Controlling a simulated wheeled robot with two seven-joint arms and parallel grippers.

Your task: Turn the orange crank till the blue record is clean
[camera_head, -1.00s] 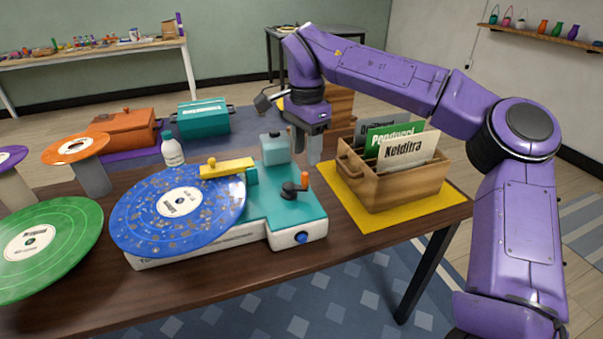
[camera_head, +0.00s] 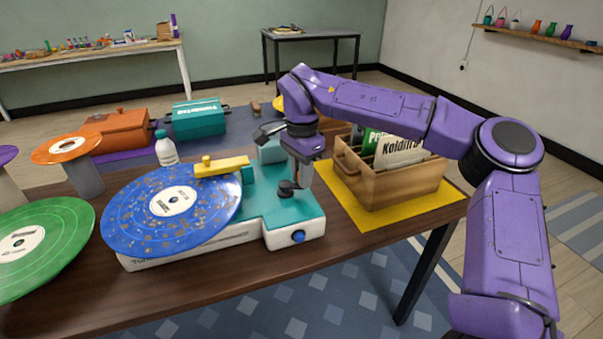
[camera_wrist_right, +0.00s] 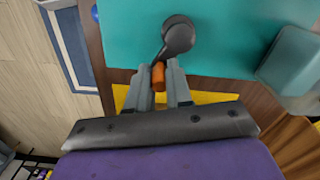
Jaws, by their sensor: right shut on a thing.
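The blue record (camera_head: 150,232) lies on the white and teal machine (camera_head: 262,205), with brown specks spread over its surface. A yellow arm (camera_head: 222,166) reaches over the record's back right edge. The crank has a dark hub and lever (camera_wrist_right: 178,38) and an orange handle (camera_wrist_right: 158,76). My right gripper (camera_head: 302,182) is low at the machine's right side, shut on the orange handle. In the right wrist view the handle sits between the two fingers; in the head view the gripper hides it. My left gripper is not in view.
A wooden crate of record sleeves (camera_head: 390,186) stands on a yellow mat (camera_head: 362,219) right of the machine. A white bottle (camera_head: 166,150) stands behind the record. A green record (camera_head: 60,235) and an orange record (camera_head: 52,153) are at left. A blue knob (camera_head: 298,236) is on the machine's front.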

